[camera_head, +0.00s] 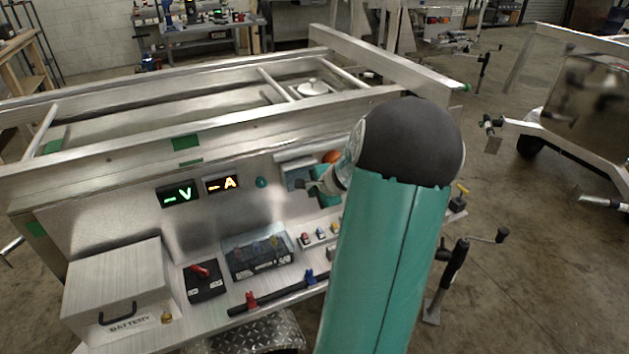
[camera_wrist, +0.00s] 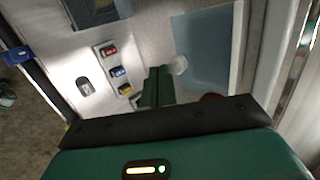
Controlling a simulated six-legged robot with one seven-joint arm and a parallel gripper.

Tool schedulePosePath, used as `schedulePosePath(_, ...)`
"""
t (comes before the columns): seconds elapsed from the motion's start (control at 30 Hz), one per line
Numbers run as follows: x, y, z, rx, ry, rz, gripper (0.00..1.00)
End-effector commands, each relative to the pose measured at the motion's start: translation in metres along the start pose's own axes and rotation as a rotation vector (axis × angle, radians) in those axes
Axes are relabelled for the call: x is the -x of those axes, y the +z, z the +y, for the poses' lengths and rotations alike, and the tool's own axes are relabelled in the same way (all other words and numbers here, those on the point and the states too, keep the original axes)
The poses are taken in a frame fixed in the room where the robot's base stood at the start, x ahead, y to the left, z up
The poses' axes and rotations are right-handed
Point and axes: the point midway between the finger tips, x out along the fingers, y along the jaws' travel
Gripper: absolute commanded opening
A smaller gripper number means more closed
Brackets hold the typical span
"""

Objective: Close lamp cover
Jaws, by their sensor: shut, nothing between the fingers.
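The lamp cover looks like a blue-grey panel (camera_head: 293,167) on the trailer's upright metal face, just left of the orange lamp (camera_head: 332,156). In the wrist view the cover (camera_wrist: 207,38) fills the upper right, with a pale round knob (camera_wrist: 179,64) near its lower left edge. A small part of the reddish lamp (camera_wrist: 211,98) shows behind my gripper's body. My gripper (camera_wrist: 158,72) has its green fingers shut and empty, beside the knob. I cannot tell whether they touch it. In the head view my arm hides part of the lamp area.
A ledge below holds a battery box (camera_head: 118,290), a black battery (camera_head: 258,257) and small coloured switches (camera_head: 320,233), also seen in the wrist view (camera_wrist: 118,71). Green and orange displays (camera_head: 222,183) sit left of the cover. A crank stand (camera_head: 450,275) is at right.

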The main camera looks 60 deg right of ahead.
Motion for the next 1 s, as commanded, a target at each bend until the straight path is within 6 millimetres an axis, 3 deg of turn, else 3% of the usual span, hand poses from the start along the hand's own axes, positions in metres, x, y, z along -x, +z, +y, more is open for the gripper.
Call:
schedulePosePath(0.4, -0.022, 0.000, 0.002, 0.001, 0.000, -0.001, 0.00)
schedulePosePath(1.0, -0.024, 0.001, 0.003, 0.000, 0.000, 0.000, 0.00)
